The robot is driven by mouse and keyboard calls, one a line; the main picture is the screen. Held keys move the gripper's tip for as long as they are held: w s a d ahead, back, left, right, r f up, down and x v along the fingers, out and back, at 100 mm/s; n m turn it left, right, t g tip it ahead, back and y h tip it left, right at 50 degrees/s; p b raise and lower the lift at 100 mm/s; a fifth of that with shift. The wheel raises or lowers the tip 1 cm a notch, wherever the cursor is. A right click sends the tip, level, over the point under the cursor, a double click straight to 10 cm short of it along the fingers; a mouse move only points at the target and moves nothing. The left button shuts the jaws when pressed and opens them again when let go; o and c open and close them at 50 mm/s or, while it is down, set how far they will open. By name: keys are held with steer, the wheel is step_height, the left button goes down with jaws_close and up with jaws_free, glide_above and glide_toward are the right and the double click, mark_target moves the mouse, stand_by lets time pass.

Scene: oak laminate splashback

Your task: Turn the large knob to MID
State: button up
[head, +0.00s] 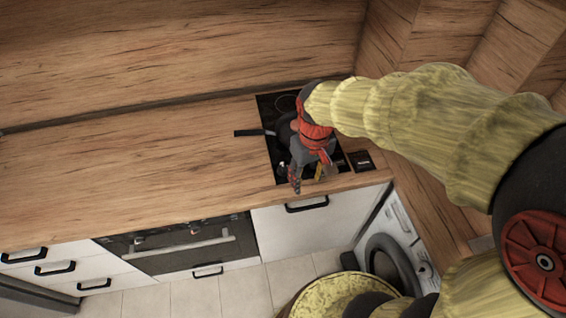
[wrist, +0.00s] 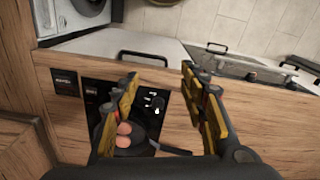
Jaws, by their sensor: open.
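A black cooktop (head: 265,108) is set into the wooden counter, and it also shows in the wrist view (wrist: 95,85). Small dark knob-like shapes with white marks (wrist: 157,102) sit on its front part, between my fingers in the wrist view. I cannot tell which is the large knob, nor read its setting or a MID label. My gripper (head: 310,172) is over the front of the cooktop, pointing down, its jaws open and empty. In the wrist view its two yellow-padded fingers (wrist: 158,76) stand wide apart. My wrist hides much of the cooktop in the head view.
A dark pan (wrist: 140,145) with round pinkish-brown things in it sits on the cooktop, its handle (head: 247,133) pointing left. A small black panel (head: 362,160) lies right of the cooktop. An oven (head: 180,245) and a washing machine (head: 390,250) are below. The left counter is clear.

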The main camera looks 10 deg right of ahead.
mark_target(283, 166)
steer(key=shift+o, duration=0.6)
steer(key=w+a+f+n+g+p, duration=0.1)
steer(key=w+f+n+p, duration=0.1)
steer(key=w+f+n, duration=0.6)
steer(key=w+f, duration=0.4)
steer(key=shift+w+a+f+g+p, duration=0.25)
steer(key=shift+w+g+p, duration=0.1)
steer(key=shift+g, duration=0.05)
steer(key=shift+w+f+n, duration=0.3)
steer(key=shift+w+n, duration=0.15)
steer(key=shift+w, duration=0.05)
steer(key=shift+w+f+n, duration=0.25)
steer(key=shift+w+n, duration=0.2)
steer(key=shift+w, duration=0.05)
steer(key=w+n, duration=0.1)
steer(key=w, duration=0.1)
steer(key=w+r+n+t, duration=0.1)
steer(key=n, duration=0.1)
steer(key=shift+w+a, duration=0.15)
steer(key=shift+w, duration=0.25)
steer(key=shift+w+r+n, duration=0.15)
steer(key=shift+n, duration=1.05)
steer(key=shift+f+b, duration=0.3)
steer(key=shift+f, duration=3.65)
steer(key=shift+c, duration=1.4)
steer(key=c, duration=0.9)
